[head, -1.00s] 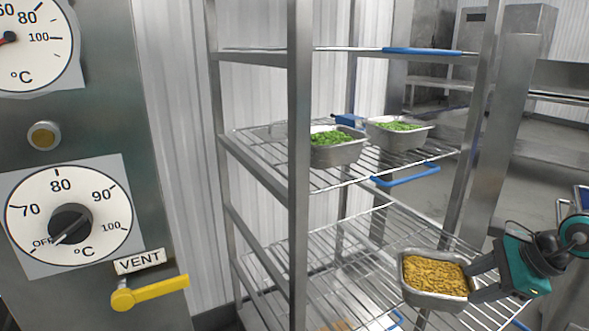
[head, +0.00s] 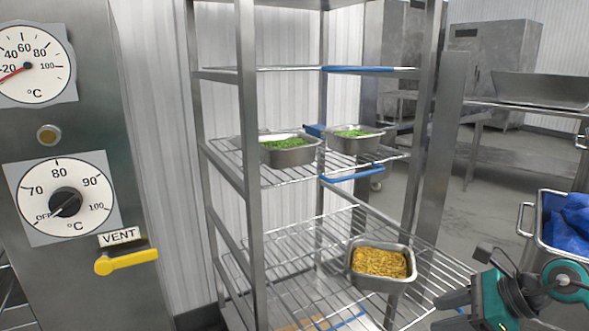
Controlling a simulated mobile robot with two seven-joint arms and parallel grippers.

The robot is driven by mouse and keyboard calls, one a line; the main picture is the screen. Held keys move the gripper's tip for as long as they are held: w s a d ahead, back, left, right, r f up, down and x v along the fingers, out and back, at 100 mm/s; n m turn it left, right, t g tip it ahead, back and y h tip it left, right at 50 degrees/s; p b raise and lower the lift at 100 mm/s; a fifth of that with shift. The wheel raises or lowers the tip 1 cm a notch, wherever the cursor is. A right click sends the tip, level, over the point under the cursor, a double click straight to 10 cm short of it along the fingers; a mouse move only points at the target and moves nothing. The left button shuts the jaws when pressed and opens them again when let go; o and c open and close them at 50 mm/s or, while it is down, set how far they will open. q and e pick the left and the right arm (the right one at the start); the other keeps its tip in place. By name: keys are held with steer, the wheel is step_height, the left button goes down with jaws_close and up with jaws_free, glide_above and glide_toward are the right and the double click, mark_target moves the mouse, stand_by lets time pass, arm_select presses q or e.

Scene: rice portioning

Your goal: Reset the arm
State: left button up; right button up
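My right gripper (head: 452,312) is at the lower right, in front of the rack and apart from the metal pan of yellow-brown food (head: 380,264). Its fingers point left, and nothing shows between them; they look spread apart. The pan sits upright on a lower wire shelf of the steel rack (head: 247,150). My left gripper is not in the picture.
Two pans with green food, one nearer (head: 288,150) and one farther (head: 355,138), stand on the shelf above. A panel with dials and a yellow vent lever (head: 127,261) is at left. A bin with blue material (head: 568,225) is at right.

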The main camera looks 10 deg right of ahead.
steer(key=s+a+f+m+t+y+p, duration=0.15)
steer(key=a+m+t, duration=0.35)
steer(key=m, duration=0.5)
steer(key=a+m+t+y+p, duration=0.1)
steer(key=a+m+t+y, duration=0.15)
steer(key=a+m, duration=0.65)
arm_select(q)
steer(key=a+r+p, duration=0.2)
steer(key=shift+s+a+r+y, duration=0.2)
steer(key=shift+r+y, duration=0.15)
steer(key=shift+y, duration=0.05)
arm_select(e)
steer(key=s+f+m+g+h, duration=0.1)
steer(key=s+f+m+h, duration=0.3)
steer(key=m, duration=0.9)
steer(key=s+f+m+g+h, duration=0.1)
steer(key=s+f+m+h, duration=0.4)
steer(key=m, duration=0.8)
step_height(320, 180, down, 5)
steer(key=s, duration=0.3)
steer(key=shift+a+m+g, duration=0.2)
steer(key=shift+m+g, duration=0.1)
steer(key=shift+g, duration=0.05)
